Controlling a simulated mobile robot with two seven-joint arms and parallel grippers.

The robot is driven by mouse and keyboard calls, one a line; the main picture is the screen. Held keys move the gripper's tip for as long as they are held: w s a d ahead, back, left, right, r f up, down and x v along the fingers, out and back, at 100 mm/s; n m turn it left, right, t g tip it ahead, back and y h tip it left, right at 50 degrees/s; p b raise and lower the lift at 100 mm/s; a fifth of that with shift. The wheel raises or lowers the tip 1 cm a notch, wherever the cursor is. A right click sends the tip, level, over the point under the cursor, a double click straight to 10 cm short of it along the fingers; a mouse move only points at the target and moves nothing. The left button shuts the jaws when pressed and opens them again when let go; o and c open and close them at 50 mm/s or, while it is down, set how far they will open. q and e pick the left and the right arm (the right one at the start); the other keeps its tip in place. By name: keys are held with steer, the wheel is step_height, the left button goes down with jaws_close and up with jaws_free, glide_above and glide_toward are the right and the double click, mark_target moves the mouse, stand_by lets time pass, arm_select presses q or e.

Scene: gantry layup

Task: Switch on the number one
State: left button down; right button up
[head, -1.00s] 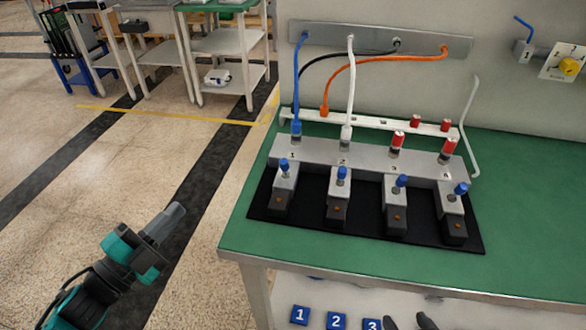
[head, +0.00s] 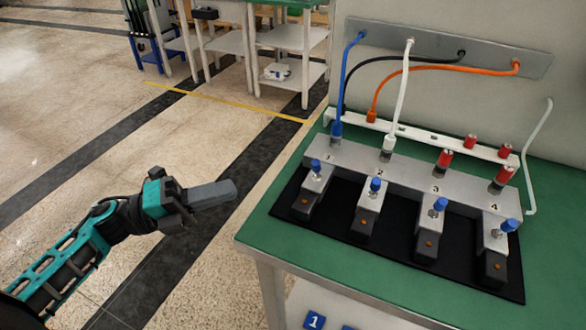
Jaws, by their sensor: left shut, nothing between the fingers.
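A grey switch box (head: 408,184) with positions numbered 1 to 4 stands on the green bench. The number one switch (head: 313,186) is the leftmost, with a blue-tipped lever (head: 316,165) and a small orange spot on its dark front. A blue cable plug (head: 337,131) stands behind the number 1. The other blue-tipped levers are in the same row to the right. My left gripper (head: 228,189) is shut and empty, over the floor left of the bench, apart from the switches. My right gripper is not in view.
The green bench top (head: 262,228) has a bare strip left of the black mat (head: 285,205). White, black and orange cables run to a wall plate (head: 440,50). A blue number 1 tile (head: 314,320) lies on the shelf below.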

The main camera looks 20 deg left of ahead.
mark_target(293, 186)
arm_select(q)
steer(key=p+x, duration=0.1)
steer(key=x, duration=1)
steer(key=shift+w+d+r, duration=0.1)
steer(key=shift+d+r, duration=0.05)
steer(key=shift+w+d, duration=0.4)
steer(key=shift+d, duration=0.15)
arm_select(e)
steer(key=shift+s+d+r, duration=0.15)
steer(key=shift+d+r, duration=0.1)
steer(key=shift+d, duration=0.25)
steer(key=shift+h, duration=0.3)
